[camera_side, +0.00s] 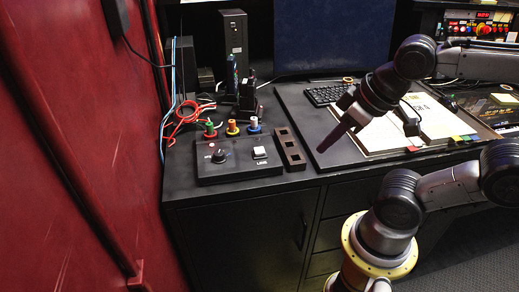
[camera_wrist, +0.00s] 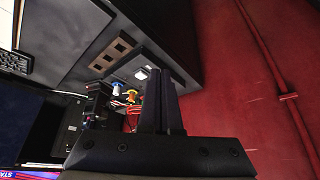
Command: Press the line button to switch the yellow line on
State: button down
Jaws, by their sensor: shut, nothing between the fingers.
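The white square line button (camera_side: 259,152) sits on the right of a low black control box (camera_side: 240,171), above a "LINE" label. It also shows in the wrist view (camera_wrist: 142,73), just left of my fingertips. My gripper (camera_side: 322,148) is shut and empty. It points down and left, in the air to the right of the box, apart from the button. In the wrist view, my gripper (camera_wrist: 158,73) has its fingers together and hides part of the box.
A black knob (camera_side: 219,156) shares the box. A dark slotted strip (camera_side: 290,150) lies between box and desk mat. A red wall (camera_side: 80,150) stands at the left.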

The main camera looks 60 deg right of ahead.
jog(key=w+r+m+t, duration=0.2)
jog(key=w+r+m, duration=0.1)
jog(key=w+m, duration=0.15)
jog(key=m+t+h, duration=0.1)
jog(key=m, duration=0.5)
send_over(262, 152)
jog(key=shift+f, duration=1.95)
jog(key=shift+f, duration=4.4)
jog(key=shift+f, duration=0.15)
jog(key=shift+f, duration=0.3)
